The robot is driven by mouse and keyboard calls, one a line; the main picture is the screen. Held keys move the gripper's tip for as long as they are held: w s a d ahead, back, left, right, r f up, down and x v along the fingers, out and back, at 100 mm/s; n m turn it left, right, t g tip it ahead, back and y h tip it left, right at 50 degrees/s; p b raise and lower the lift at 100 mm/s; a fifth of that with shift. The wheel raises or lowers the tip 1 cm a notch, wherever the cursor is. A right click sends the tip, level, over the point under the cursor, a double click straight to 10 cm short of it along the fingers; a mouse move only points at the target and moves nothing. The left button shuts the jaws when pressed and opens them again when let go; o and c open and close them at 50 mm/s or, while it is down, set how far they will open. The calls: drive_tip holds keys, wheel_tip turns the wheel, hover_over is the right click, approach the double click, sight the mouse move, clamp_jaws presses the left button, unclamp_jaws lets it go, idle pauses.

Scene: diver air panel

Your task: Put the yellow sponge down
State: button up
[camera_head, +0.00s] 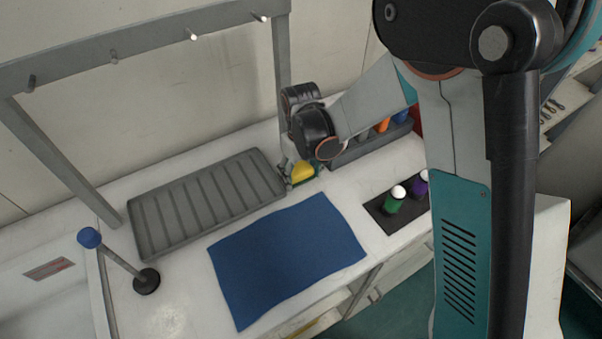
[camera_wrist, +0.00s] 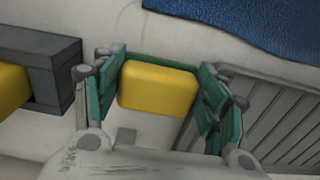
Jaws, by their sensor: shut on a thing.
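The yellow sponge (camera_head: 303,172) is between the fingers of my gripper (camera_head: 298,176), at the back of the white counter, between the grey ribbed tray and the grey bin. In the wrist view the sponge (camera_wrist: 158,86) sits between the green finger pads of my gripper (camera_wrist: 162,82), which is shut on it. White counter surface shows around it. I cannot tell whether the sponge touches the counter. My wrist hides part of the area behind it.
The ribbed tray (camera_head: 205,203) is left of the sponge. The grey bin (camera_head: 372,147) with coloured things is right. A blue mat (camera_head: 285,255) lies in front. A dark mat (camera_head: 380,217) holds green (camera_head: 394,204) and purple (camera_head: 421,186) bottles. A grey rack (camera_head: 140,45) stands behind the tray.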

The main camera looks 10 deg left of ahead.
sight(301, 172)
drive_tip(key=shift+f, duration=0.1)
drive_tip(key=o, duration=1)
wheel_tip(301, 172, up, 12)
drive_tip(key=p, duration=0.3)
